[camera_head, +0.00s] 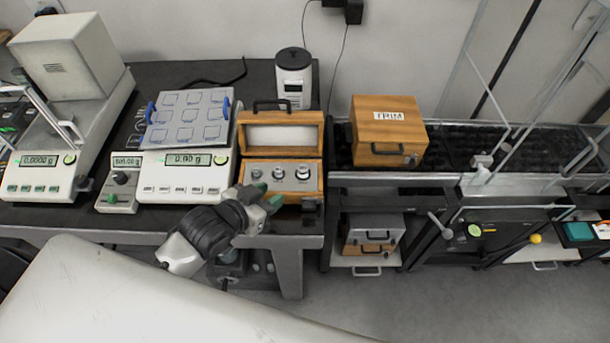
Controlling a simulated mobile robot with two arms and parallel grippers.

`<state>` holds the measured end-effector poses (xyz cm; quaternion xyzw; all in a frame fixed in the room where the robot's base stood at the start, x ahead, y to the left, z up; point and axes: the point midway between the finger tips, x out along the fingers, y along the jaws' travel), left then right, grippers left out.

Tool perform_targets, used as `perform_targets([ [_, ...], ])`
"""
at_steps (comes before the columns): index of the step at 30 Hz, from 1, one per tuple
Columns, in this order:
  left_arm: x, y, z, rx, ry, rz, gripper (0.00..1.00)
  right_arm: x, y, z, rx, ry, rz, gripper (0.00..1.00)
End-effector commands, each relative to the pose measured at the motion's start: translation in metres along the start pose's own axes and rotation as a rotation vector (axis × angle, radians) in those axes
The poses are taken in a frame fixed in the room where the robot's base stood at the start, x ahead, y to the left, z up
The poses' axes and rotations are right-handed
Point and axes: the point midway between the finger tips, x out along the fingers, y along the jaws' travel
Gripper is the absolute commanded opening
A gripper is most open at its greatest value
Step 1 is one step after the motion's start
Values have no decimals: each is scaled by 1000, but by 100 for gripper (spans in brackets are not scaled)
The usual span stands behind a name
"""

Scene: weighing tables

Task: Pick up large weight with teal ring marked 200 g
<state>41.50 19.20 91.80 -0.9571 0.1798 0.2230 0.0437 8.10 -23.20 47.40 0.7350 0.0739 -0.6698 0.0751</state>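An open wooden weight case (311,190) stands near the front edge of the dark table, with its lid raised. A row of metal weights sits in its grey insert: a large weight (303,173) at the right, a middle weight (279,173) and a small weight (257,174) at the left. Ring colours and gram marks are too small to read. My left gripper (267,195) is at the case's front left corner, just in front of the small weight. Its green-tipped fingers look apart, with nothing seen between them. My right gripper is out of view.
A balance (185,190) with a tilted tray (190,95) stands left of the case. A white-and-black canister (293,75) stands behind it. A closed wooden TRIM box (387,118) sits on the rack to the right. Another balance (40,175) is at far left.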

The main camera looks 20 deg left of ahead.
Motion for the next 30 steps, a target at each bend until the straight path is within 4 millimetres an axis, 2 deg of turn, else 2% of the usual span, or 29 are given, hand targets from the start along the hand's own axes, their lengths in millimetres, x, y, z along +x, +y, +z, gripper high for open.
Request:
perform_targets([
  [5, 11, -2, -16, 5, 71, 21, 38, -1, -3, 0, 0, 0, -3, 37],
  [12, 48, -1, -19, 5, 68, 21, 38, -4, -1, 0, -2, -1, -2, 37],
  [18, 62, -1, -22, 5, 68, 20, 38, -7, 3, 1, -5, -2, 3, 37],
  [25, 96, -2, -29, 5, 67, 20, 38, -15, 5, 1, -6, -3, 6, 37],
  [30, 108, -2, -28, 6, 66, 20, 38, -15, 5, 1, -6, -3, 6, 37],
])
